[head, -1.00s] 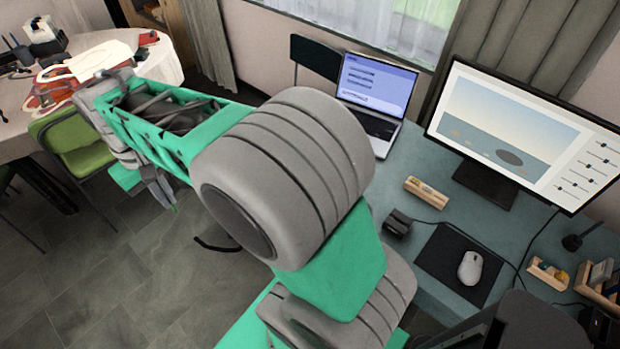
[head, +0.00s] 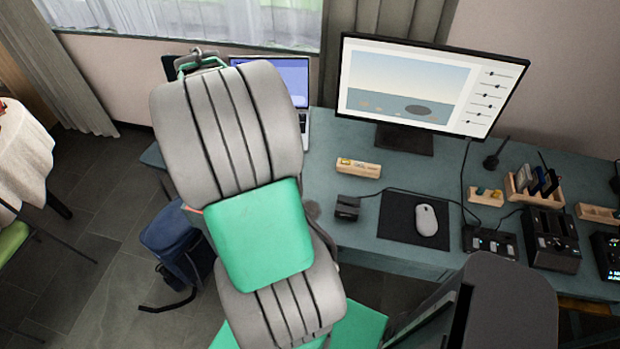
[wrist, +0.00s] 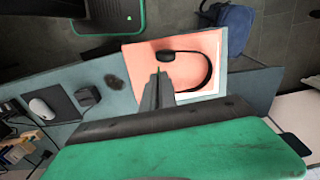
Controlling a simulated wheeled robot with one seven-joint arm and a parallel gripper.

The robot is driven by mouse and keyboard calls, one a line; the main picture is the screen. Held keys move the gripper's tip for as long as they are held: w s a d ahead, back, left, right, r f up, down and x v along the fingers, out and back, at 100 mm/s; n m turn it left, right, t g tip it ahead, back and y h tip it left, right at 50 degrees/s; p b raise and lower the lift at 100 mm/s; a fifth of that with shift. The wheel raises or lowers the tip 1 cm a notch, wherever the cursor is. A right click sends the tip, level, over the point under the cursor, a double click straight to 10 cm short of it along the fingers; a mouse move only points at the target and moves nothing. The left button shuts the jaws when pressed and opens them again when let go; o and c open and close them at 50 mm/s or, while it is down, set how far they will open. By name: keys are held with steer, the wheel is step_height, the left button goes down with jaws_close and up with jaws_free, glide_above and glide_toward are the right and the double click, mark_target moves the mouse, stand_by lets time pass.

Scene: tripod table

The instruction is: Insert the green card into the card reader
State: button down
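My gripper (wrist: 157,88) points down over the left part of the desk in the wrist view. Its fingers are close together, with a thin green edge (wrist: 158,70) at their tips; it looks like the green card seen edge-on. In the head view my own arm hides the gripper and card. A small black box with a cable (head: 347,207), perhaps the card reader, sits on the desk left of the mouse pad. It also shows in the wrist view (wrist: 88,96), left of my gripper and apart from it.
A salmon-coloured tray or drawer (wrist: 205,45) with a black curved object lies below my gripper. A mouse (head: 427,220), monitor (head: 408,85), laptop (head: 290,78), wooden card holders (head: 358,168) and other black devices (head: 550,238) occupy the desk. A blue bag (head: 170,240) is on the floor.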

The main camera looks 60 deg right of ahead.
steer(key=s+d+f+m+b, duration=0.1)
steer(key=s+d+f+m, duration=0.4)
steer(key=s+d+m, duration=0.65)
steer(key=m, duration=0.7)
glide_above(348, 198)
steer(key=s+a, duration=0.1)
steer(key=a, duration=0.1)
step_height(348, 198, down, 4)
steer(key=shift+n+b, duration=0.25)
steer(key=shift+b, duration=0.2)
steer(key=shift+w, duration=0.2)
steer(key=shift+f+b, duration=1.9)
steer(key=shift+f, duration=1)
steer(key=shift+f+b, duration=0.9)
steer(key=shift+f, duration=0.65)
steer(key=c, duration=2.1)
jaws_free()
steer(key=o, duration=0.5)
